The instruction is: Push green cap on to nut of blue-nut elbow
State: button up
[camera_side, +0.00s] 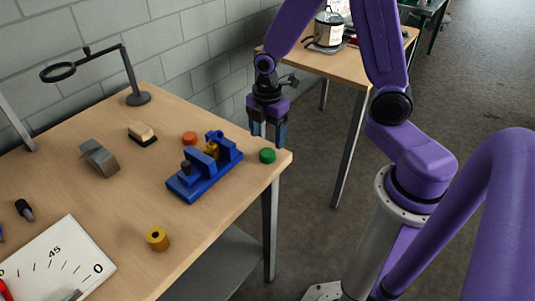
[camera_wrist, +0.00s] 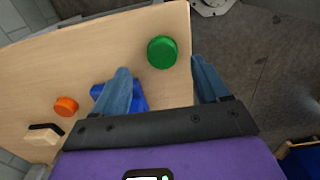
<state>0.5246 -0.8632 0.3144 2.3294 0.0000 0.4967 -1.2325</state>
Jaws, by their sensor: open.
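The green cap (camera_side: 267,156) lies on the wooden table near its right corner. It also shows in the wrist view (camera_wrist: 162,52), ahead of and between my two fingers. My gripper (camera_side: 269,143) points down above the cap, open and empty. The wrist view shows its blue fingers (camera_wrist: 160,66) apart. A brass-yellow fitting with a blue part on top (camera_side: 212,144) sits at the far end of a blue fixture (camera_side: 183,190), left of my gripper; this looks like the blue-nut elbow. In the wrist view my left finger partly hides the blue fixture (camera_wrist: 139,97).
An orange cap (camera_side: 190,138) lies behind the fixture. A brush-like block (camera_side: 142,133), a grey block (camera_side: 99,158), a magnifier stand (camera_side: 138,98) and a brass cylinder (camera_side: 157,239) stand around it. The table's right edge (camera_side: 284,163) is close to the green cap.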

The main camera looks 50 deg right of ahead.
aim_at(268, 151)
jog(key=shift+s+f, duration=0.15)
jog(key=shift+f, duration=2.35)
jog(key=c, duration=1.1)
